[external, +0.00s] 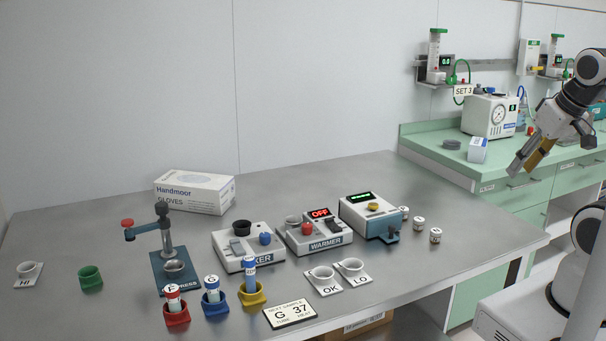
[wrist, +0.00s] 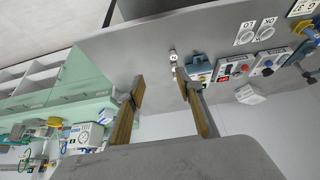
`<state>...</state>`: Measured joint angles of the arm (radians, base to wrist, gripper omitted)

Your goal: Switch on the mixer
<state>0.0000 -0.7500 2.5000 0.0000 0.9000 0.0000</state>
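The mixer (external: 248,247) is the white box on the table with a dark cup, a blue knob (external: 265,239) and a grey switch (external: 236,246). A blue-capped tube hides part of its label, which ends in "ER". The mixer (wrist: 268,68) also shows small at the right of the wrist view, with its blue knob. My gripper (external: 520,167) is raised past the table's right end, far from the mixer. In the wrist view my gripper (wrist: 160,84) has its fingers apart with nothing between them. I cannot tell the switch's position.
The warmer (external: 322,240), showing "OFF", stands right of the mixer, with another device (external: 370,215) beyond it. Tubes in a red (external: 176,315), a blue (external: 215,305) and a yellow holder (external: 252,296) stand in front. A press (external: 175,265) stands left; a glove box (external: 195,192) is behind.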

